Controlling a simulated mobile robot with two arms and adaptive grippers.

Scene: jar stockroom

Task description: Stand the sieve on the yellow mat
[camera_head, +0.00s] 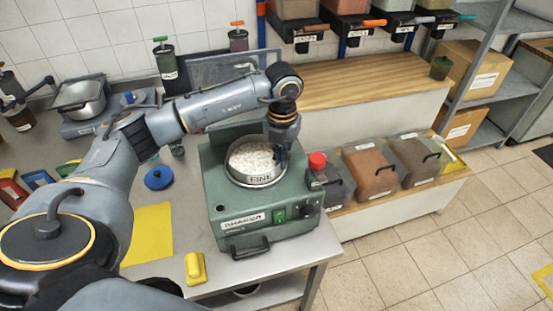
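The sieve (254,176), a round metal pan labelled FINE with white granular stuff in it, sits upright on the green shaker machine (221,200). The yellow mat (150,238) lies flat on the metal table to the left of the machine, partly behind my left arm; its visible part is bare. My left gripper (282,156) points down at the sieve's right rim. Its fingers are small and dark here, and I cannot tell whether they are closed on the rim. My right gripper is not in view.
A yellow block-like item (195,268) lies near the table's front edge. A blue round lid (158,178) lies behind the mat. A red-capped jar (316,165) stands close to the machine's right side. Bins with brown contents (369,171) stand on a low shelf at right.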

